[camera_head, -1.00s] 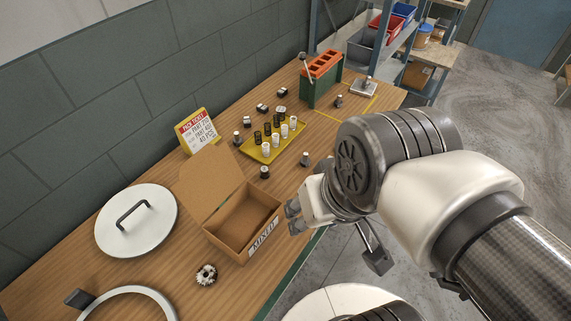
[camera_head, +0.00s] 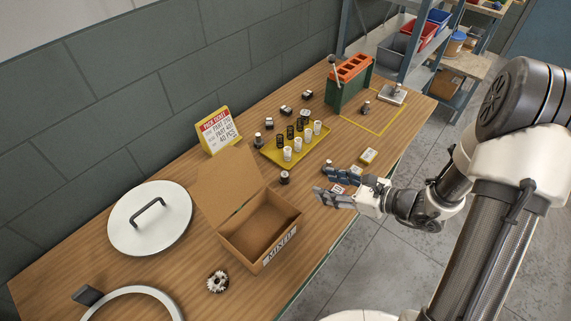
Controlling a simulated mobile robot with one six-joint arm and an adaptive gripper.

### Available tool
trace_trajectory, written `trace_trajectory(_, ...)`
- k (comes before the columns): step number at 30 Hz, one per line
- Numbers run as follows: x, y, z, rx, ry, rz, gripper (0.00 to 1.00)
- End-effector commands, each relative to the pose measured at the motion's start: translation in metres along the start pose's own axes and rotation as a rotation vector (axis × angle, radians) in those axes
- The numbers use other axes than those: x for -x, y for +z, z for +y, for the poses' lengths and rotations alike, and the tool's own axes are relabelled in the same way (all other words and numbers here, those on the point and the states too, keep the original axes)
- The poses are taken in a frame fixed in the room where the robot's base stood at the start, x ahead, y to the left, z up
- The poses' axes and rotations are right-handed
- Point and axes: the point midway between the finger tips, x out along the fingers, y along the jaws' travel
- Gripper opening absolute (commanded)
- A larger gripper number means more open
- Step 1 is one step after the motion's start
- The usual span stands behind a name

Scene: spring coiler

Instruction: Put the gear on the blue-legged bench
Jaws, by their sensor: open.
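The gear (camera_head: 217,281), a small toothed piece in black and white, lies on the wooden worktable near its front edge, below the open cardboard box. My gripper (camera_head: 322,183) is open and points left over the table, right of the box and well apart from the gear. Nothing shows between its fingers. A bench with blue legs and a light wooden top (camera_head: 463,66) stands beyond the table at the upper right, partly hidden by the shelf.
An open box marked MIXED (camera_head: 282,252), a white lid with a handle (camera_head: 122,226) and a grey ring (camera_head: 143,292) surround the gear. A yellow tray of springs (camera_head: 272,154) and a green-orange rack (camera_head: 349,90) stand farther back. Open floor (camera_head: 395,235) lies right of the table.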

Motion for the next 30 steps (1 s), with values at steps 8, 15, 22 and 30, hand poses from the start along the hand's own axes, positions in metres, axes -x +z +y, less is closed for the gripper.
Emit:
trace_trajectory(8,-0.020,-0.029,-0.015,-0.106,-0.075,-0.007,0.48)
trace_trajectory(15,-0.072,-0.030,-0.018,-0.103,-0.071,-0.007,0.48)
trace_trajectory(22,-0.114,-0.029,-0.021,-0.103,-0.073,-0.006,0.48)
trace_trajectory(30,-0.133,-0.031,-0.021,-0.105,-0.074,-0.006,0.48)
